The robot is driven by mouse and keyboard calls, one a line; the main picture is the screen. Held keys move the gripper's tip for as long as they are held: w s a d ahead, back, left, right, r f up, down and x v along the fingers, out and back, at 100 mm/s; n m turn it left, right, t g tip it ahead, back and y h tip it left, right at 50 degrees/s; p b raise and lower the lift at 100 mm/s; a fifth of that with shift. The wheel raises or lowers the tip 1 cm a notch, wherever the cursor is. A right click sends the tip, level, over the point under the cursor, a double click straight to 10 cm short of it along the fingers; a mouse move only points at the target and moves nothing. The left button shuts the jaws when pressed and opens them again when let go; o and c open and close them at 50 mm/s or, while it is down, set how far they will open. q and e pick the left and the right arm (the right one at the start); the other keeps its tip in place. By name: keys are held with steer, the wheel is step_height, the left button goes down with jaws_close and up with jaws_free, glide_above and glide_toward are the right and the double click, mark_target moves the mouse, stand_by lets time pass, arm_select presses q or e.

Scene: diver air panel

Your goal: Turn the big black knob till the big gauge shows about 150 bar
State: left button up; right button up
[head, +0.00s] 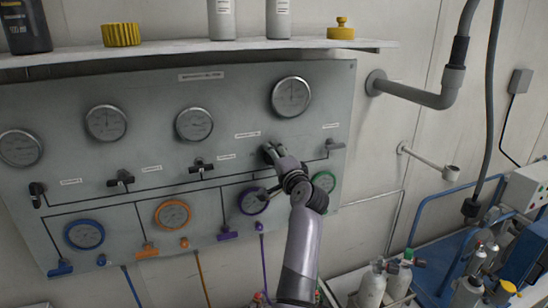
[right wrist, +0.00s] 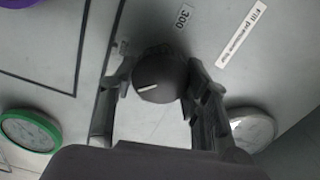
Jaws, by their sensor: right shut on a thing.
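The big black knob (right wrist: 160,76) is round with a white pointer line, and it shows in the right wrist view. My right gripper (right wrist: 160,92) is shut on it, with one finger on each side. In the head view my right gripper (head: 273,157) reaches the panel just below the big gauge and mostly hides the knob. The big gauge (head: 291,97) is round with a pale face and a metal rim; its needle is too small to read. A silver-rimmed gauge (right wrist: 251,128) shows partly behind a finger in the right wrist view. My left gripper is not in view.
The grey panel (head: 150,90) also carries several smaller gauges, black valve handles and coloured levers. A shelf (head: 200,46) with bottles and yellow caps overhangs it. A grey pipe (head: 420,95) is to the right. Cylinders (head: 372,285) stand at the lower right.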

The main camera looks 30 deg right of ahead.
steer(key=shift+f, duration=0.1)
steer(key=o, duration=1.2)
steer(key=shift+c, duration=0.2)
steer(key=v, duration=0.7)
steer(key=shift+s, duration=0.3)
